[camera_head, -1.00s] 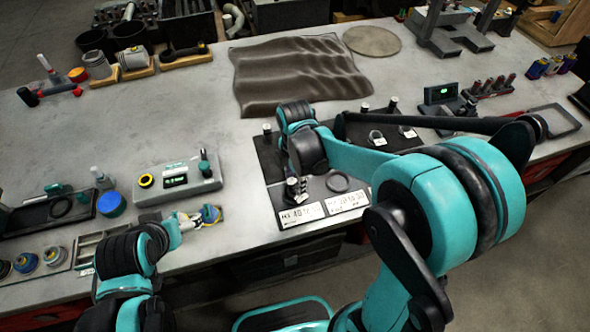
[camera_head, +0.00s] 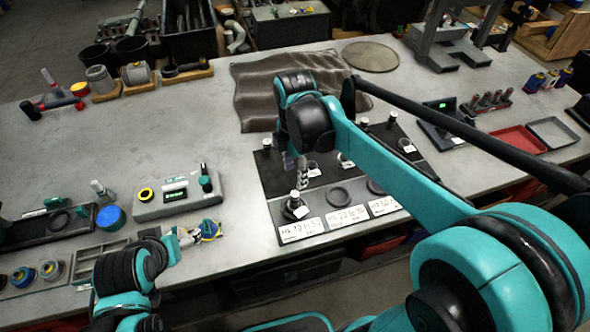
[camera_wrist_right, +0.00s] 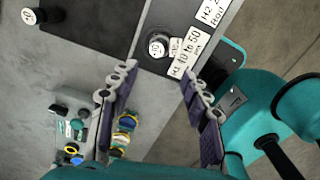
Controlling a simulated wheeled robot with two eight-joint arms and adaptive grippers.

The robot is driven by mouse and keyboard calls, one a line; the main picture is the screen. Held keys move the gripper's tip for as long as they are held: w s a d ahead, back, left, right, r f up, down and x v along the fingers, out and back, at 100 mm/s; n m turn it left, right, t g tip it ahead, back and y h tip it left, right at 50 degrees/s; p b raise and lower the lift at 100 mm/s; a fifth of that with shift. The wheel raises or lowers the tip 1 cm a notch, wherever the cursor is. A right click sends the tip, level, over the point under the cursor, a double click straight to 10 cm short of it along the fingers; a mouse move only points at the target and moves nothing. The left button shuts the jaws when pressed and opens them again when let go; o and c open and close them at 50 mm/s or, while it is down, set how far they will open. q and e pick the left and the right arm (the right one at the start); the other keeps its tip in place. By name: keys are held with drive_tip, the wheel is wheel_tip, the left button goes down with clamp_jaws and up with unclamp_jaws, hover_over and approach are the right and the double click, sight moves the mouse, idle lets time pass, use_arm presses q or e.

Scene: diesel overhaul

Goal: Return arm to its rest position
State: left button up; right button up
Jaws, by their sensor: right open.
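My right arm, teal and black, reaches in from the right in the head view. Its gripper (camera_head: 298,170) points down above the black mat (camera_head: 270,172), partly hidden by the wrist. In the right wrist view the right gripper (camera_wrist_right: 154,78) has its two fingers wide apart with nothing between them. A small knobbed weight (camera_wrist_right: 158,45) lies beyond the fingertips, apart from them. My left gripper (camera_head: 186,238) is low at the left by the table's front edge, beside a small yellow and blue item (camera_head: 210,230). Whether it grips that item is unclear.
White label cards (camera_head: 302,230) line the mat's front edge, with several knobbed weights on it. A grey device (camera_head: 178,196) stands left of it. A crumpled brown cloth (camera_head: 255,85) lies behind. A red tray (camera_head: 517,140) is at the right. The table's left middle is clear.

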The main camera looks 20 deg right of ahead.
idle(0.3)
drive_tip(key=s+d+f+m+t, duration=0.1)
drive_tip(key=s+m+t, duration=0.1)
drive_tip(key=m, duration=0.5)
drive_tip(key=s+d+f+m+t+b, duration=0.1)
drive_tip(key=s+d+m+t, duration=0.1)
drive_tip(key=s+m, duration=0.3)
drive_tip(key=s+d+f+m+t, duration=0.1)
drive_tip(key=s+m+t, duration=0.2)
drive_tip(key=m, duration=0.5)
drive_tip(key=shift+s+d+m, duration=0.25)
drive_tip(key=shift+d+m, duration=0.15)
